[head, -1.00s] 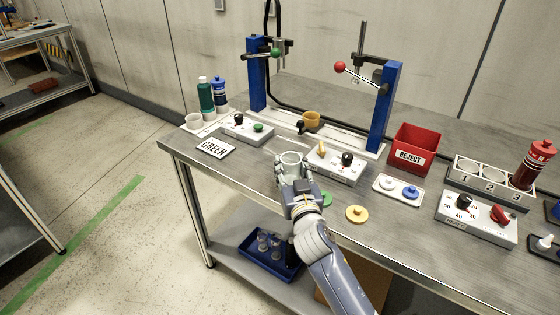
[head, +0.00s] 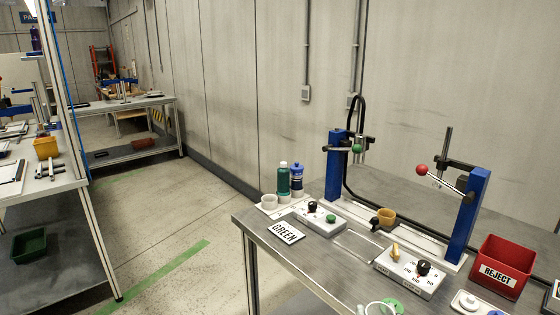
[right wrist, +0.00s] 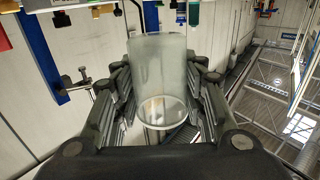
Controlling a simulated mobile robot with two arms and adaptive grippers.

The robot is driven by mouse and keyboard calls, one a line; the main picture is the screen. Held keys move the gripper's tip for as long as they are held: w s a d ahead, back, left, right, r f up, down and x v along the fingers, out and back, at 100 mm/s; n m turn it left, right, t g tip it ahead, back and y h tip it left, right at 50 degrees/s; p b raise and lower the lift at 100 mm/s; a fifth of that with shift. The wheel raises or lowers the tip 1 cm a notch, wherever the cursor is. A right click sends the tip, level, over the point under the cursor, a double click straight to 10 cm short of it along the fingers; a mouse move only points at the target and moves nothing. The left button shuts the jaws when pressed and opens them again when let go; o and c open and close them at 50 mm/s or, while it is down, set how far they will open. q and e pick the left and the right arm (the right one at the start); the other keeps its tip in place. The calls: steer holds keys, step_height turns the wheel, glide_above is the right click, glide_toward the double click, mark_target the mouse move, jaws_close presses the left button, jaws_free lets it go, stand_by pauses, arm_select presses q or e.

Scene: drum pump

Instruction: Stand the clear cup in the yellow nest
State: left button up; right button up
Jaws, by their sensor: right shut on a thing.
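The clear cup (right wrist: 160,75) is held between the fingers of my right gripper (right wrist: 161,68), which is shut on it in the right wrist view. In the head view only the cup's pale rim (head: 380,309) shows at the bottom edge, near the green disc. The gripper itself is below that picture. My left gripper is not in view.
Blue posts (head: 337,165) (head: 468,222) with levers flank the nest. Control boxes (head: 321,219) (head: 409,272) stand in front of it. A red REJECT bin (head: 501,266) is at right.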

steer(key=shift+s+a+r, duration=0.1)
steer(key=shift+s+a, duration=0.15)
steer(key=shift+s, duration=0.25)
steer(key=shift+s+a, duration=0.15)
steer(key=shift+s, duration=0.2)
steer(key=s+f, duration=0.3)
steer(key=s, duration=0.4)
steer(key=shift+s, duration=0.2)
